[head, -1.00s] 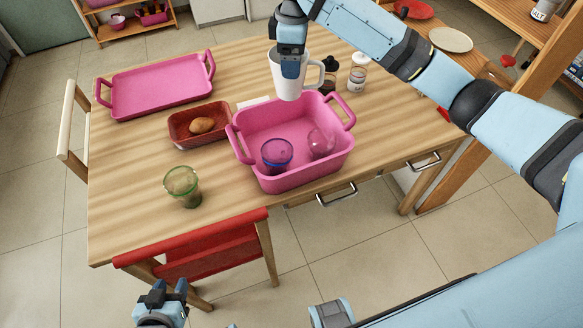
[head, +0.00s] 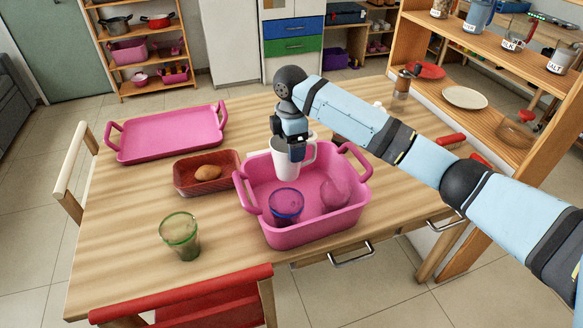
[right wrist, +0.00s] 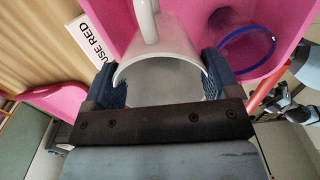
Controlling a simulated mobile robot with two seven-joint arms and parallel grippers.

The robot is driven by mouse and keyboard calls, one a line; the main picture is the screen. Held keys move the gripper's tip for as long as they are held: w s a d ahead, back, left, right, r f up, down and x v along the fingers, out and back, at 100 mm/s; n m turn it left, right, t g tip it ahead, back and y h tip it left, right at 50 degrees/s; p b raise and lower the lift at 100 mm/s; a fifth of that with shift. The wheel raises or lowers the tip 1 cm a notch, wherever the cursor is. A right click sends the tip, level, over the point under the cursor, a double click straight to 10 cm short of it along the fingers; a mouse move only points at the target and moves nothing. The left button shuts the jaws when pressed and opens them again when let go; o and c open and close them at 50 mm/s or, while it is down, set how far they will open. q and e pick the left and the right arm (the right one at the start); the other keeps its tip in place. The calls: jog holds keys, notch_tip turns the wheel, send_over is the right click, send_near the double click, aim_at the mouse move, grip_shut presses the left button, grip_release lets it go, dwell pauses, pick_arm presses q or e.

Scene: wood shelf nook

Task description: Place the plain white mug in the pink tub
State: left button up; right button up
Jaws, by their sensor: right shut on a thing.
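The plain white mug (head: 284,160) is upright at the back left of the pink tub (head: 318,234), its lower part within the tub's outline. Whether its base touches the tub floor cannot be told. My right gripper (head: 297,146) is shut on the mug's wall from above. In the right wrist view, the fingers (right wrist: 162,88) are on either side of the mug (right wrist: 160,50), its handle pointing away. A blue-rimmed purple cup (head: 286,207) and a clear glass (head: 335,192) stand in the tub.
A red-brown basket (head: 182,190) with a bread roll (head: 208,172) sits left of the tub, a pink tray (head: 165,135) behind it. A green glass (head: 179,237) stands front left. A card (right wrist: 92,38) lies beside the tub. Shelves (head: 480,120) rise on the right.

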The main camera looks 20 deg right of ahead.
notch_tip(320, 180, down, 7)
jog(key=shift+f+b, duration=0.1)
jog(key=shift+b, duration=0.3)
jog(key=o, duration=1.4)
jog(key=shift+f, duration=0.1)
pick_arm(q)
jog(key=shift+s+r+p, duration=0.1)
jog(key=shift+r+p, duration=0.1)
jog(key=shift+p, duration=0.65)
pick_arm(e)
notch_tip(320, 180, up, 12)
jog(key=shift+r, duration=0.15)
